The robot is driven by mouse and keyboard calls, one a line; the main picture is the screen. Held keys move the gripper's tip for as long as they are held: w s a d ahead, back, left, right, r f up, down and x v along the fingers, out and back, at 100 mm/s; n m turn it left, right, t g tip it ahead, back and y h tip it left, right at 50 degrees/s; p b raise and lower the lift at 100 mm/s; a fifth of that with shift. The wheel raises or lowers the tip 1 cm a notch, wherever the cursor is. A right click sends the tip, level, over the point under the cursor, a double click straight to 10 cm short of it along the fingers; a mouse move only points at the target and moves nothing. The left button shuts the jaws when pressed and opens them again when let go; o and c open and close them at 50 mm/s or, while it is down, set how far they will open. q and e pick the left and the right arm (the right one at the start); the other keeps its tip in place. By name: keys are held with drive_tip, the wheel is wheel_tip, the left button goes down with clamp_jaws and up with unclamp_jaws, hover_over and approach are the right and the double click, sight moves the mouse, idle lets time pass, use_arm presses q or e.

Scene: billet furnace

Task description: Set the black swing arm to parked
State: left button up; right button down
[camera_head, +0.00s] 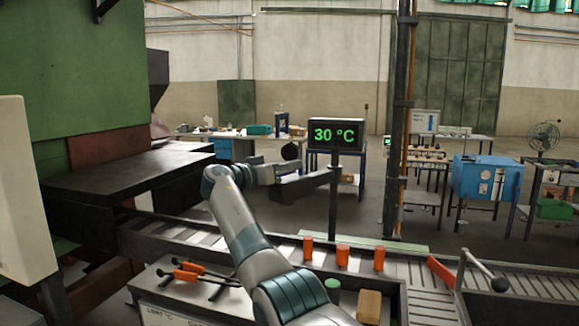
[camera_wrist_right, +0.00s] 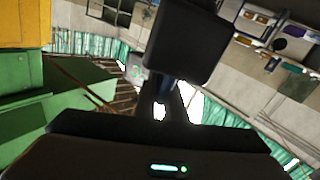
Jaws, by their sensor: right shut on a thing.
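The black swing arm (camera_head: 306,184) is a dark horizontal bar beyond the conveyor, between the furnace's dark ledge and the display post. A round black knob (camera_head: 290,152) shows just above it. My right arm reaches up from the bottom, and its gripper (camera_head: 288,168) is at the bar, just below the knob. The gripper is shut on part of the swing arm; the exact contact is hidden. In the right wrist view, a large black block (camera_wrist_right: 188,45) fills the upper middle in front of the dark gripper body. My left gripper is not in view.
A display (camera_head: 336,134) reading 30 °C stands on a post close by on the right. Orange-handled tools (camera_head: 187,272) and a brown block (camera_head: 369,306) lie on the near bench. A lever (camera_head: 478,265) stands right.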

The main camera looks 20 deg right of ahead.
drive_tip(key=shift+w+a+g, duration=0.15)
drive_tip(key=shift+w+g, duration=0.15)
drive_tip(key=shift+w, duration=0.05)
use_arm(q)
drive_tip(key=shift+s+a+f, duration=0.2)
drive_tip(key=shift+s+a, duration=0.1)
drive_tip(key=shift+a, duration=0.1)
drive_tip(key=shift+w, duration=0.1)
use_arm(e)
drive_tip(key=c, duration=1.8)
unclamp_jaws()
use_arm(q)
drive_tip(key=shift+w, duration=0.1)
